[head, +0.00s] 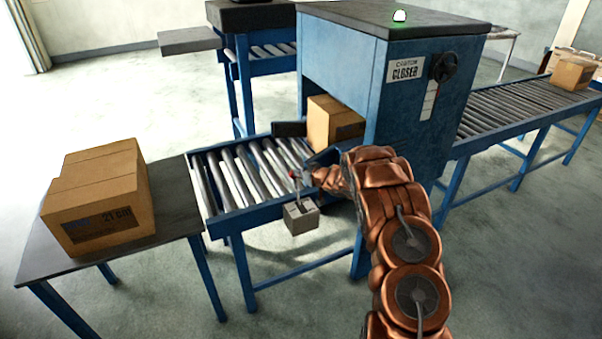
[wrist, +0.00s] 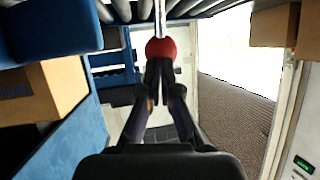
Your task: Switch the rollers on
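The roller switch shows as a lever with a red ball knob (head: 295,174) above a small grey box (head: 301,216) at the front side of the short roller conveyor (head: 240,170). In the wrist view the red knob (wrist: 160,47) sits on a thin metal rod, straight ahead of the fingertips. My gripper (wrist: 159,68) has its two fingers closed together, their tips overlapping the knob's lower edge in the picture. The knob is wider than the closed tips and is not between them. Whether they touch it I cannot tell. In the head view my gripper (head: 310,178) is beside the lever.
A blue closing machine (head: 425,100) with a lit green lamp (head: 399,15) stands right of the lever. One carton (head: 332,122) is at its opening. Another carton (head: 100,195) stands on the left table (head: 165,200). A longer roller conveyor (head: 520,100) runs right.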

